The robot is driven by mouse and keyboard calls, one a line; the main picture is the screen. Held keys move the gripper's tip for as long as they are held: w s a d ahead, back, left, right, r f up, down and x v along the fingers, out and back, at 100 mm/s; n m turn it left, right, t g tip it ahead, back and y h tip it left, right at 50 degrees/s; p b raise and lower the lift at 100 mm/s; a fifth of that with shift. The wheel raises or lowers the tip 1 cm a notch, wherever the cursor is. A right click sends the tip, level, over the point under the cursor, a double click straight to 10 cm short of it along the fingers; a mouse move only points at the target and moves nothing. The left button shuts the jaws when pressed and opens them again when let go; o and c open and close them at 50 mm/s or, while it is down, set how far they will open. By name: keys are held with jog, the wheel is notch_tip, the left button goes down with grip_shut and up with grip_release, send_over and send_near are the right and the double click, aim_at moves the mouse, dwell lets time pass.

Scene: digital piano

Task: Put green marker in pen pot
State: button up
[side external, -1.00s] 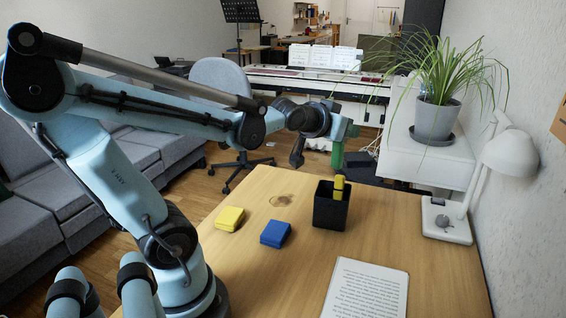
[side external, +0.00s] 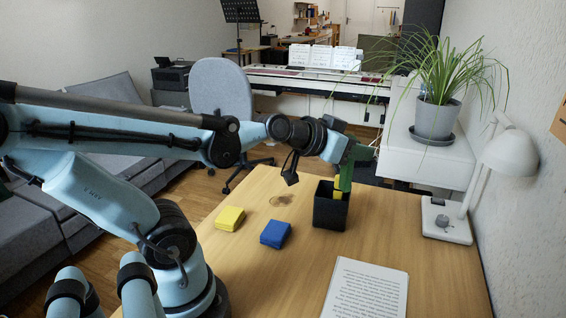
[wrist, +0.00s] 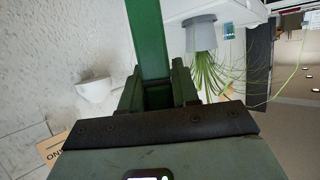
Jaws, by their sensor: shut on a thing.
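My gripper (side external: 354,156) is shut on the green marker (side external: 346,178), which hangs down nearly upright over the black pen pot (side external: 330,212). The marker's lower end overlaps the pot's back right rim in the side view. I cannot tell whether its tip is inside the pot or behind it. A yellow marker (side external: 337,190) stands in the pot, partly hidden by the green one. In the wrist view, the green marker (wrist: 148,42) runs from between my gripper's fingers (wrist: 157,88) to the top edge.
A yellow block (side external: 229,218) and a blue block (side external: 275,233) lie left of the pot. A printed sheet or tablet (side external: 366,290) lies in front. A white lamp (side external: 505,165) stands at right, with a potted plant (side external: 435,118) behind.

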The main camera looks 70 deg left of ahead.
jog(key=w+a+f, duration=0.1)
jog(key=a+f, duration=0.7)
jog(key=f, duration=0.1)
jog(key=shift+w+a, duration=0.15)
jog(key=shift+w, duration=0.15)
dwell(0.4)
jog(key=shift+f, duration=0.7)
jog(key=o, duration=1)
